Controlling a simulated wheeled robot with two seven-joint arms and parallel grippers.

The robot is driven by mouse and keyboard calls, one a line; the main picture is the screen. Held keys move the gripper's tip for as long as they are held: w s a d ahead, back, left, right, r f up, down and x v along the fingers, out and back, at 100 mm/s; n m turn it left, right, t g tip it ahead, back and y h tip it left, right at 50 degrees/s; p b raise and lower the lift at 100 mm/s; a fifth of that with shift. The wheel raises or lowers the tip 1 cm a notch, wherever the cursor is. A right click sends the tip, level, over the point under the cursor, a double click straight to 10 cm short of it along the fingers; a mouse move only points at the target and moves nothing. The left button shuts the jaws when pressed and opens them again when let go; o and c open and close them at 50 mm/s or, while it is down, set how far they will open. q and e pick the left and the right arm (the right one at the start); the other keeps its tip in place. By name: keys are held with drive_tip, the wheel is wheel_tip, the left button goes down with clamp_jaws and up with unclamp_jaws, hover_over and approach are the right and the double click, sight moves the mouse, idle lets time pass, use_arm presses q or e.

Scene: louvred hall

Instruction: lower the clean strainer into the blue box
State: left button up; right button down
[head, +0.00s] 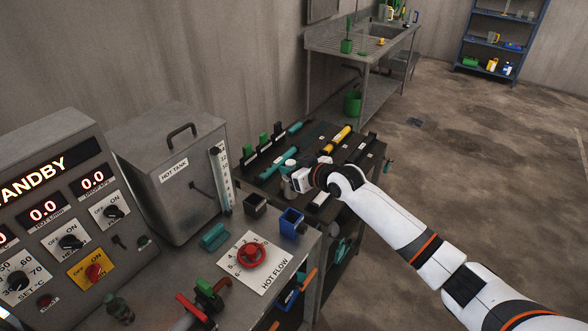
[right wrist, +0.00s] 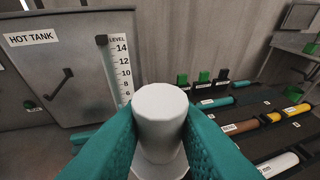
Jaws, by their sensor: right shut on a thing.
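My right gripper (head: 289,168) is shut on the strainer, a pale grey-white cylinder. The strainer (right wrist: 160,112) stands between the two teal fingers in the right wrist view, with a wider pale part below it. In the head view the gripper hides most of it. The blue box (head: 291,222) is a small open-topped box at the right edge of the grey bench. The gripper is above and beyond it in the picture, over the near side of the dark tool rack. The blue box is not seen in the right wrist view. My left gripper is not in view.
A dark open box (head: 255,205) stands left of the blue box. The hot tank (head: 172,170) with its level gauge rises behind. A red valve wheel (head: 251,254) is in front. The dark rack (head: 325,140) carries several labelled tools.

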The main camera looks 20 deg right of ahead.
drive_tip(key=b, duration=0.4)
hover_over(292, 209)
drive_tip(key=s, duration=0.3)
drive_tip(key=f, duration=0.3)
drive_tip(key=a+f, duration=0.1)
drive_tip(key=f, duration=0.1)
drive_tip(key=shift+f, duration=0.35)
drive_tip(key=shift+w+f+b, duration=0.15)
drive_tip(key=shift+f+b, duration=0.25)
drive_tip(key=shift+f, duration=0.25)
drive_tip(key=shift+f, duration=0.15)
drive_tip(key=shift+r, duration=0.25)
drive_tip(key=shift+f, duration=0.15)
drive_tip(key=shift+f+b, duration=3.4)
drive_tip(key=shift+f, duration=1)
drive_tip(key=shift+r, duration=0.1)
